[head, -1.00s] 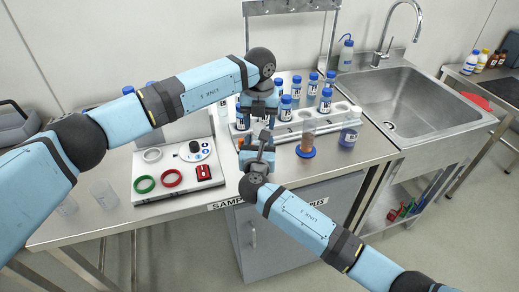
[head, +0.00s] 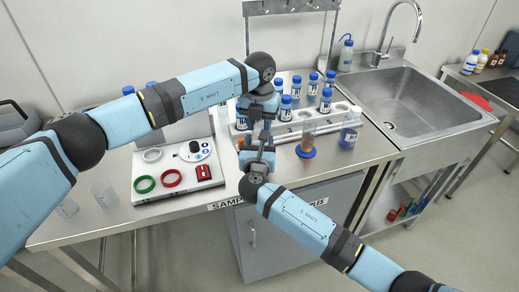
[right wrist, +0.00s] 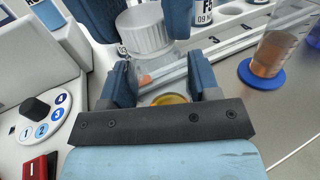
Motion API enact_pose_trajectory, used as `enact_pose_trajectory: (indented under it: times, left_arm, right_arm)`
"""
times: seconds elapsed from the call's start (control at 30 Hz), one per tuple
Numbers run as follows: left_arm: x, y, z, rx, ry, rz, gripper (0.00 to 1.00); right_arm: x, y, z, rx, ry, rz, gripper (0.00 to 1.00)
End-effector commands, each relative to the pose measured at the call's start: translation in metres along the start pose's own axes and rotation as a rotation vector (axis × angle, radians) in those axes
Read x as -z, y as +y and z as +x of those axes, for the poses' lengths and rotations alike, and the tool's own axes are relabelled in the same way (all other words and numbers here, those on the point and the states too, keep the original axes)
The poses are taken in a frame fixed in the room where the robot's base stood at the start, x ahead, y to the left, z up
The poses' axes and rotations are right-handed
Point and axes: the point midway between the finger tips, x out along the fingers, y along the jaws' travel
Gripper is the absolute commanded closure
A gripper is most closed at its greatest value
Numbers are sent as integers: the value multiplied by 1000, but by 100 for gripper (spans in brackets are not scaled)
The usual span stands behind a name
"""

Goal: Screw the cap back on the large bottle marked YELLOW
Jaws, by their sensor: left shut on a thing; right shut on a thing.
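In the right wrist view a clear bottle (right wrist: 170,99) with a little yellow liquid stands between the fingers of my right gripper (right wrist: 163,85), which is shut on it. A white ribbed cap (right wrist: 146,30) is at the top of this bottle. My left gripper (head: 262,113) is shut on the cap from above, its fingers on both sides of it. I cannot tell whether the cap is threaded on. In the head view my right gripper (head: 259,150) is just below the left one, and the two mostly hide the bottle. No YELLOW marking is readable.
A rack (head: 285,137) with several blue-capped bottles stands behind. A beaker of brown liquid (head: 308,143) on a blue disc and a blue-filled vessel (head: 348,138) are to the right. A white panel (head: 178,182) with green and red rings lies left. The sink (head: 405,95) is right.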

Motion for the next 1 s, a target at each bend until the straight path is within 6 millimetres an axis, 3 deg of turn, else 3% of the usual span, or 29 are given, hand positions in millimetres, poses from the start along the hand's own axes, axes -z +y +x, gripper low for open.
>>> enact_pose_trajectory:
  times: [0.3, 0.5, 0.67, 0.7, 0.8, 1.0]
  left_arm:
    - [0, 0, 0, -2, 0, 720, 93]
    - [0, 0, 0, -1, 0, 1109, 93]
    - [0, 0, 0, 1, 0, 1134, 93]
    - [0, 0, 0, 1, 0, 1133, 60]
    - [0, 0, 0, 0, 0, 1132, 37]
    - [0, 0, 0, 0, 0, 1131, 35]
  right_arm:
    - [0, 0, 0, -1, 0, 0, 100]
    - [0, 0, 0, -1, 0, 0, 100]
    - [0, 0, 0, 0, 0, 0, 100]
    - [0, 0, 0, 0, 0, 0, 100]
    - [0, 0, 0, 0, 0, 0, 100]
    - [0, 0, 0, 0, 0, 0, 100]
